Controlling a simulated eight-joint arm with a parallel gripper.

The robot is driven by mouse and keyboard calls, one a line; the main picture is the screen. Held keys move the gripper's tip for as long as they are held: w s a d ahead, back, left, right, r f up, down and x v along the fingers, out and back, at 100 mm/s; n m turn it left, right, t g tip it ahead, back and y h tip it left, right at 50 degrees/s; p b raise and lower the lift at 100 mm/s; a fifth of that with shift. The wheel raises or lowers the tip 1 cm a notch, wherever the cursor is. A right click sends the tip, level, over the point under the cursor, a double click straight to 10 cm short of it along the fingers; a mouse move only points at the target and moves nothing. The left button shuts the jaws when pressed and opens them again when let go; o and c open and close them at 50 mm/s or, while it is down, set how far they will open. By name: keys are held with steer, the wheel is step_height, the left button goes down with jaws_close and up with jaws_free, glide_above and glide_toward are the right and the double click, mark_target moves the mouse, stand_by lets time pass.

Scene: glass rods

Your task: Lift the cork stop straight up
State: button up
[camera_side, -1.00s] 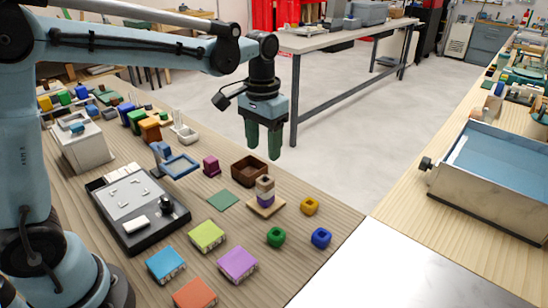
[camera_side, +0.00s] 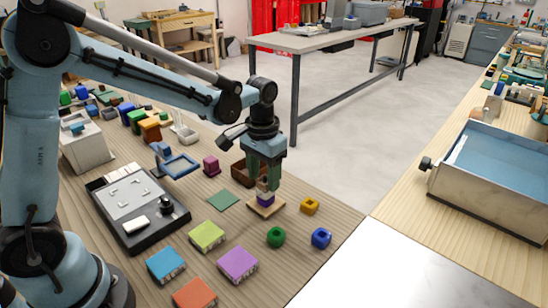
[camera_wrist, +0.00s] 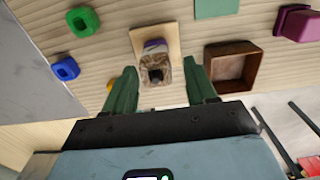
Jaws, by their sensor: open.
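The cork stop (camera_wrist: 156,64), a tan block with a dark opening in its top, sits above a purple piece (camera_side: 265,199) on a square pale wooden base (camera_side: 279,206). My gripper (camera_side: 264,187) is lowered over it, pointing down. In the wrist view, its two green fingers stand apart on either side of the cork, with a gap visible on both sides. The gripper is open and holds nothing. In the side view the fingers hide most of the cork.
A dark brown open box (camera_wrist: 230,66) stands close beside the right finger in the wrist view. Yellow (camera_side: 309,206), green (camera_side: 275,237) and blue (camera_side: 321,238) hollow blocks lie near the base. A flat green square (camera_side: 223,201) lies to its left.

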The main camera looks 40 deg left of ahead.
steer(key=c, duration=0.9)
steer(key=shift+a, duration=0.1)
steer(key=shift+r, duration=0.75)
steer(key=s+d+r, duration=0.2)
steer(key=d+r, duration=0.1)
steer(key=s+d+r, duration=0.2)
steer(key=d+r, duration=0.1)
steer(key=s+d+r, duration=0.2)
steer(key=d+r, duration=0.1)
steer(key=shift+s+d+r, duration=0.3)
steer(key=shift+d, duration=0.1)
